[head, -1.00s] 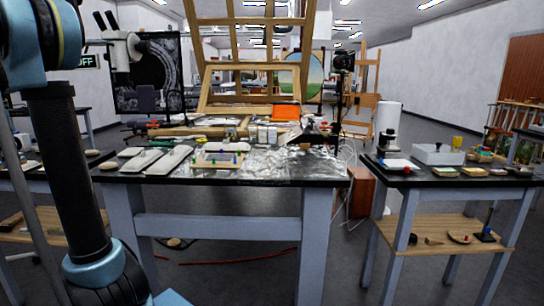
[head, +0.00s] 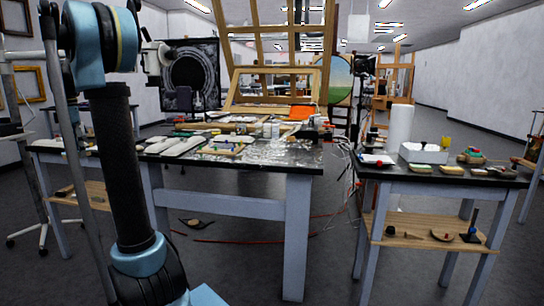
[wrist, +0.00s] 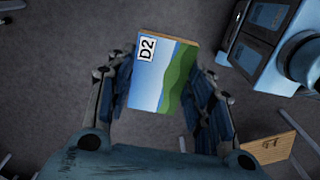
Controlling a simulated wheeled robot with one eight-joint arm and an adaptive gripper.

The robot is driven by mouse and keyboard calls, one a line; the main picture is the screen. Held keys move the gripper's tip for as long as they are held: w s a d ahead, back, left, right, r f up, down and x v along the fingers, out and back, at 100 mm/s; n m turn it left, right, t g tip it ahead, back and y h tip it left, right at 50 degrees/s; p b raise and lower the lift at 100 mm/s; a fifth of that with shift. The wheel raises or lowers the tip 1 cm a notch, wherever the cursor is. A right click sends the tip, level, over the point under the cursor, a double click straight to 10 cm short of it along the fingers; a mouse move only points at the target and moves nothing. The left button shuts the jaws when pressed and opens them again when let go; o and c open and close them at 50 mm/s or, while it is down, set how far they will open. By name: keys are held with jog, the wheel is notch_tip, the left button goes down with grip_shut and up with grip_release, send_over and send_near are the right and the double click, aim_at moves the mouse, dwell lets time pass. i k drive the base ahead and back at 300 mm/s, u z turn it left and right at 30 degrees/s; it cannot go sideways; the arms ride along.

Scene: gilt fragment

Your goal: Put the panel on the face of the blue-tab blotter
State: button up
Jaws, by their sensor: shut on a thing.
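The panel (wrist: 160,70) is a small board with a blue sky, a green hill and a "D2" label, with a wooden edge showing at its top right. In the wrist view my gripper (wrist: 165,95) is shut on it, with one finger on each side. The gripper and panel do not show in the head view. Flat pale pads (head: 182,145) lie on the long dark-topped table (head: 290,163). I cannot make out a blue tab on any of them, so I cannot tell which is the blue-tab blotter.
A smaller table (head: 430,178) at right holds a pale box (head: 423,153), a white roll and small blocks. A gap separates the two tables. A wooden piece (wrist: 268,149) shows at lower right in the wrist view. Grey floor is open in front.

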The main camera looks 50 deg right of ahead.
aim_at(376, 158)
jog(key=u, duration=0.05)
jog(key=k, duration=1.65)
jog(key=z, duration=1.95)
jog(key=i, duration=1.5)
